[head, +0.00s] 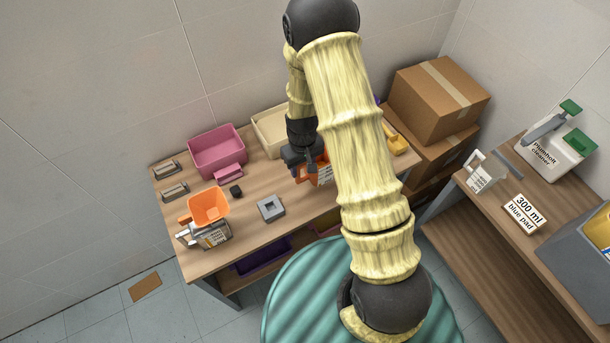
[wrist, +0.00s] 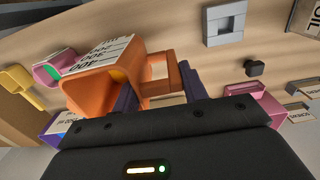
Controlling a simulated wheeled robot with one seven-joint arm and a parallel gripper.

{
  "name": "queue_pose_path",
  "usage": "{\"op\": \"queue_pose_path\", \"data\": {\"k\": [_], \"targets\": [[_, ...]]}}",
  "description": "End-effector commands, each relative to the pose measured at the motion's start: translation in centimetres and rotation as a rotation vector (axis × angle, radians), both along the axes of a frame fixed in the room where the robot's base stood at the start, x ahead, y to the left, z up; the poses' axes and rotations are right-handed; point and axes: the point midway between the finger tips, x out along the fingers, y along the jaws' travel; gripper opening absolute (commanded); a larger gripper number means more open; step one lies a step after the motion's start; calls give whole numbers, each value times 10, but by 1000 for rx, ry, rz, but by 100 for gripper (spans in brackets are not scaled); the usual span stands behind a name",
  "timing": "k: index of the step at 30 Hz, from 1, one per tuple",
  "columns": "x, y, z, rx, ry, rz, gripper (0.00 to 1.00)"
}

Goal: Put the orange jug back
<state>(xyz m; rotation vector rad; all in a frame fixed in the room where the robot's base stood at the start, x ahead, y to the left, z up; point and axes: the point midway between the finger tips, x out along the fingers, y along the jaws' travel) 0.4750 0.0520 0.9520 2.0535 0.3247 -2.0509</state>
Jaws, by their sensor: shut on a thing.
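The orange jug (head: 321,173) is in my gripper (head: 304,166) over the right half of the wooden bench, partly hidden behind my arm. In the wrist view the orange jug (wrist: 95,93) is tilted, with a white graduated label on its side. My gripper (wrist: 160,88) has its two purple fingers at the jug's handle and is shut on it. I cannot tell whether the jug touches the bench.
Cardboard boxes (head: 440,98) are at the right. A white jug (head: 480,180) stands on the right-hand shelf.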

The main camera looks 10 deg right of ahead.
Motion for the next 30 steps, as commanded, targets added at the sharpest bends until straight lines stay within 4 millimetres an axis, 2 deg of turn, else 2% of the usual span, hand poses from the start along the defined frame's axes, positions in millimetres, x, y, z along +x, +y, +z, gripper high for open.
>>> {"op": "queue_pose_path", "data": {"k": [5,17,25,30], "targets": [[0,0,-15,0,0,0,0],[0,0,-20,0,1,0,0],[-1,0,-50,0,3,0,0],[0,0,-58,0,-1,0,0]]}}
